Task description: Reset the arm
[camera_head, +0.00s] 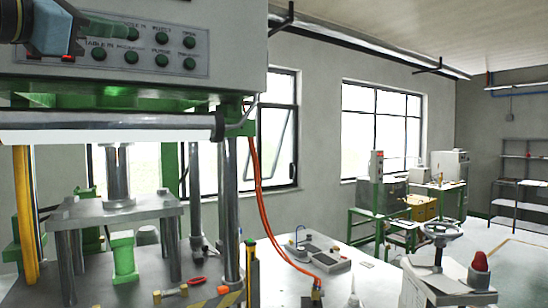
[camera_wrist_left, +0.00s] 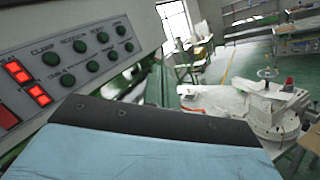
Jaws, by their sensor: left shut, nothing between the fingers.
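My left gripper (camera_head: 62,32) is at the top left of the head view, in front of the left part of the machine's button panel (camera_head: 150,48). It is shut and holds nothing. Its body hides part of the panel's left side. In the left wrist view, a pale blue and dark surface fills the bottom, and the panel (camera_wrist_left: 85,55) shows at upper left with several green buttons and lit red ones (camera_wrist_left: 28,82). I cannot tell from these views whether the gripper touches the panel. My right gripper is not in view.
The press stands below the panel with a metal plate (camera_head: 112,210), steel columns and a yellow post (camera_head: 28,215). Orange hoses (camera_head: 262,185) hang at its right. A white table (camera_head: 375,278) holds small tools, and a handwheel device (camera_head: 440,238) stands at right.

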